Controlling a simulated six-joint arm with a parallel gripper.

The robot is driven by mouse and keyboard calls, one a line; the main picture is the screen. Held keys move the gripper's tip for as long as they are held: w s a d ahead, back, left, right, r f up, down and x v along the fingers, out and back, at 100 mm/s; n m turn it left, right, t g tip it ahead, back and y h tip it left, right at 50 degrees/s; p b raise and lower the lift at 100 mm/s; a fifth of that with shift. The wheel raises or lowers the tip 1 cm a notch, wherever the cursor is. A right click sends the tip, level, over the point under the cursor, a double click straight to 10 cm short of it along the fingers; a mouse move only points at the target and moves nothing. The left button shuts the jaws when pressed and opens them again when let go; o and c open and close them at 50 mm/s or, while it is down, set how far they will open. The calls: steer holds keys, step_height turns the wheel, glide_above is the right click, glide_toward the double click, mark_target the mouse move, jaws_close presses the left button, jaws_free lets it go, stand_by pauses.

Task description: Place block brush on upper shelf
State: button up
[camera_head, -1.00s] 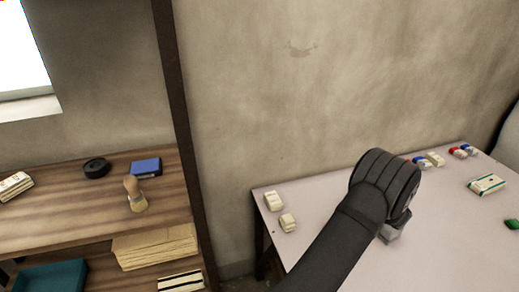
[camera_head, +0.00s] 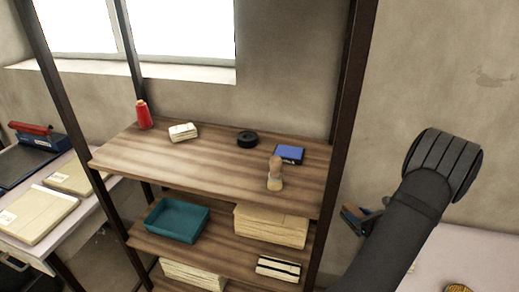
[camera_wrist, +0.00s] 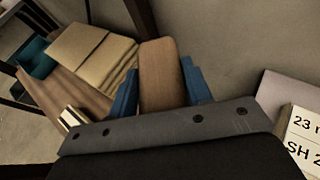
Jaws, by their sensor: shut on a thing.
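The block brush (camera_wrist: 162,75) shows in the wrist view as a brown wooden block with a rounded end, held between my gripper's blue fingers. My gripper (camera_head: 362,217) is shut on it, to the right of the shelf rack's dark post in the head view. My dark arm hides part of the gripper there, and the brush is hard to make out. The upper shelf (camera_head: 205,170) is a wooden board at the picture's middle, to the left of my gripper. The brush's bristles are hidden in the wrist view.
The upper shelf bears a red spool (camera_head: 143,115), a pale pack (camera_head: 183,132), a black roll (camera_head: 247,139), a blue box (camera_head: 289,154) and a round-handled brush (camera_head: 275,175). Its front left and middle are clear. A teal tray (camera_head: 176,220) and cardboard stack (camera_head: 270,226) lie below.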

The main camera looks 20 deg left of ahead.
steer(key=s+a+r+n+g+y, duration=0.1)
steer(key=s+a+r+y, duration=0.1)
steer(key=s+a, duration=0.35)
steer(key=s+d+r+m+t+h, duration=0.1)
steer(key=s+d+r, duration=0.25)
steer(key=d, duration=0.25)
steer(key=s+d+r+m+t+h, duration=0.1)
steer(key=s+d+r+h, duration=0.15)
steer(key=s+d, duration=0.2)
steer(key=s+r, duration=0.6)
steer(key=s, duration=0.3)
steer(key=s+a+r+n+g+y, duration=0.25)
steer(key=s+a+n+g, duration=0.3)
steer(key=a, duration=0.65)
steer(key=s+a+r+n+g+y, duration=0.2)
steer(key=s+a+r+n+g, duration=0.2)
steer(key=s+a, duration=0.55)
steer(key=s+a+r+n+g+y, duration=0.25)
steer(key=a+n+g, duration=0.2)
steer(key=a, duration=1.05)
step_height(320, 180, up, 10)
steer(key=m+t, duration=0.2)
steer(key=m, duration=0.1)
glide_above(213, 151)
steer(key=shift+s+f, duration=0.1)
steer(key=shift+f, duration=3.25)
